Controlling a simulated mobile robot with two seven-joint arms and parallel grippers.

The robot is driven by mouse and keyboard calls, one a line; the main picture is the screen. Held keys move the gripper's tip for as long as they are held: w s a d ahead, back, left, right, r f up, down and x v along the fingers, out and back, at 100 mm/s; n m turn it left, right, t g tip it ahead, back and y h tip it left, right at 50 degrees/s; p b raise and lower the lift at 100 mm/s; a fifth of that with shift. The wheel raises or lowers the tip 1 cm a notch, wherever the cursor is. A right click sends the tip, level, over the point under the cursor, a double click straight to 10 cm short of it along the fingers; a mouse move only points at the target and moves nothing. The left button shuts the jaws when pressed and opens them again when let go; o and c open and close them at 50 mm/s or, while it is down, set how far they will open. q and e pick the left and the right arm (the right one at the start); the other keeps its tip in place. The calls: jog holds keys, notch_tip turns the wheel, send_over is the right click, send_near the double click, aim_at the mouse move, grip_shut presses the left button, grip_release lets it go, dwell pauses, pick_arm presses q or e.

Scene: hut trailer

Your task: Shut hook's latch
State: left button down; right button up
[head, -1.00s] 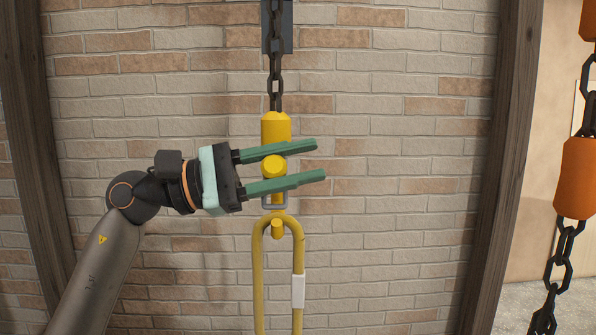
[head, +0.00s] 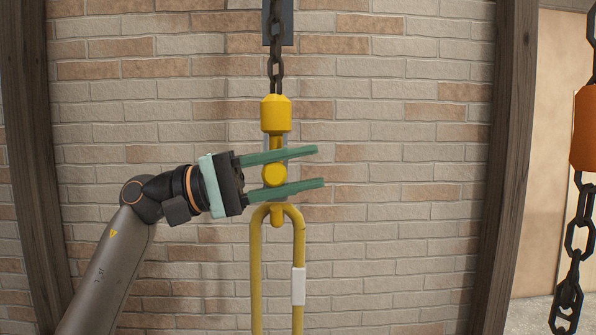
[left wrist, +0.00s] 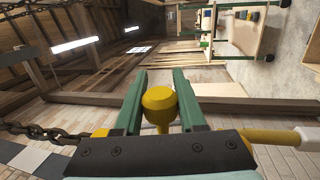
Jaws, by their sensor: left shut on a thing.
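The yellow hook (head: 276,113) hangs from a dark chain in the middle of the head view. A round yellow knob (head: 275,175) shows below the hook's thick top, with a narrow yellow shank between them. My left gripper (head: 320,167) reaches in from the left, its two green fingers one above and one below the knob, shut on it. In the left wrist view the knob (left wrist: 160,106) sits between the fingers. A yellow sling (head: 256,262) hangs from the hook's lower end. I cannot make out the latch; the lower finger covers part of the hook. My right gripper is not in view.
A brick wall (head: 390,220) stands behind the hook, between dark wooden posts. An orange block (head: 585,130) on a heavy chain (head: 575,240) hangs at the far right. The space between the hook and that chain is clear.

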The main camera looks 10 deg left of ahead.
pick_arm(q)
jog(key=shift+a, duration=0.1)
dwell(0.4)
jog(key=c, duration=0.8)
grip_release()
jog(key=shift+w, duration=0.1)
jog(key=shift+o, duration=0.2)
jog(key=p+v, duration=0.1)
jog(key=v, duration=1.1)
jog(key=shift+a, duration=0.25)
jog(key=shift+f, duration=0.1)
